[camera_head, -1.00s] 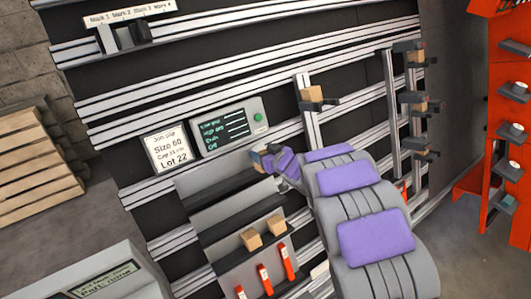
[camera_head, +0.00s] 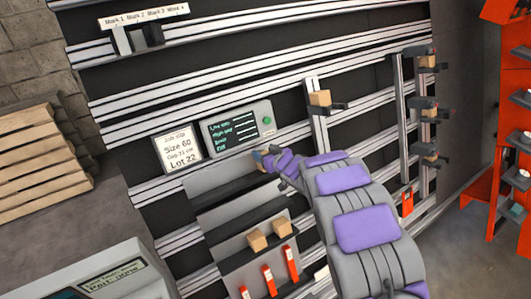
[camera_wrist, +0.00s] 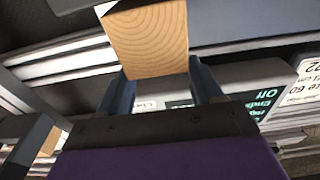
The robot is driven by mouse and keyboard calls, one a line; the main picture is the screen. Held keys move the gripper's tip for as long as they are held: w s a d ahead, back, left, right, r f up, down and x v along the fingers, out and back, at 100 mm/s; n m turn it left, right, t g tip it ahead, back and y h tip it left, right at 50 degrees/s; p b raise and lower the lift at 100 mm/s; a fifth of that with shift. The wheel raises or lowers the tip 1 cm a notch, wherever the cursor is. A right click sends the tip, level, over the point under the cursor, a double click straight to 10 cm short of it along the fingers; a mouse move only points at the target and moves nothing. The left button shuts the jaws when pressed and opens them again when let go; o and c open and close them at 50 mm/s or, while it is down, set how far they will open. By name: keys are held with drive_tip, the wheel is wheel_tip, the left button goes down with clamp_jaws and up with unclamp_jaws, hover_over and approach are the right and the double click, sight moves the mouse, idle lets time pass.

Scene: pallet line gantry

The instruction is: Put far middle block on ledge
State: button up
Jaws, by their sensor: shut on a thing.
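My gripper (camera_head: 263,155) is at the end of my purple and grey arm, just below the control screen and over the right end of the upper grey ledge. In the wrist view my gripper (camera_wrist: 162,88) has its two dark fingers on either side of a wooden block (camera_wrist: 148,42) with ring grain, and is shut on it. In the head view this block is mostly hidden by the gripper. The stepped grey ledges (camera_head: 220,228) run down the panel. Two more blocks, a left one (camera_head: 257,240) and a right one (camera_head: 281,226), sit on a lower ledge.
A green-lettered screen (camera_head: 237,127) and a size card (camera_head: 178,148) are close above the gripper. Blocks sit in holders on the right posts, such as this block (camera_head: 320,98). Red clips (camera_head: 268,280) hang below the lower ledge. Pallets (camera_head: 40,155) stand at left.

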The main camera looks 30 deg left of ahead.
drive_tip(key=shift+a+p, duration=0.3)
drive_tip(key=shift+p, duration=0.05)
idle(0.4)
drive_tip(key=shift+s+d+f, duration=0.1)
drive_tip(key=shift+d+f, duration=0.05)
drive_tip(key=shift+f, duration=0.25)
idle(0.5)
drive_tip(key=o, duration=1.5)
drive_tip(key=shift+c, duration=0.2)
drive_tip(key=v, duration=1.7)
drive_tip(key=shift+d+f, duration=0.1)
